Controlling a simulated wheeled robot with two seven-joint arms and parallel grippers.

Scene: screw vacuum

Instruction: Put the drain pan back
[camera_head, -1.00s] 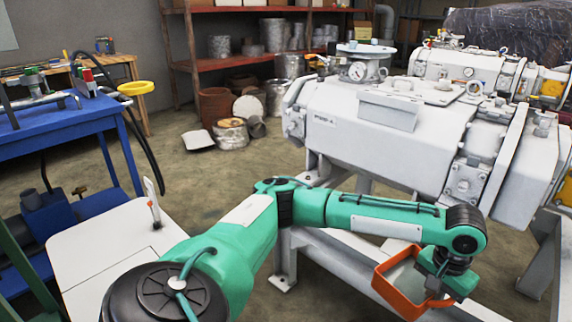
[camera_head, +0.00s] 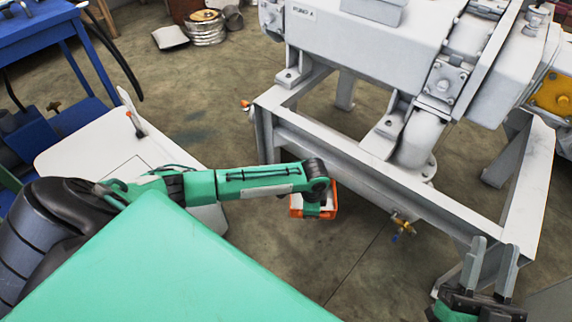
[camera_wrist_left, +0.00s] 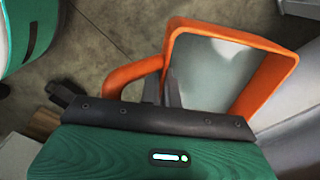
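The drain pan (camera_head: 298,209) is an orange, roughly square pan with a pale grey inside. It hangs at the end of my left arm, above the floor in front of the pump's grey frame. In the left wrist view the pan (camera_wrist_left: 268,92) fills the upper middle, tilted, with its handle loop to the left. My left gripper (camera_wrist_left: 170,92) has its fingers at the handle side and appears shut on it; the fingertips are partly hidden. My right gripper (camera_head: 489,262) is at the lower right of the head view, fingers apart and empty.
The white pump (camera_head: 370,45) stands on a grey steel frame (camera_head: 335,150). A brass valve with a blue handle (camera_head: 402,226) hangs below the frame's front beam. A white cart top (camera_head: 75,150) and a blue table (camera_head: 40,38) are at the left. Open floor lies below the pan.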

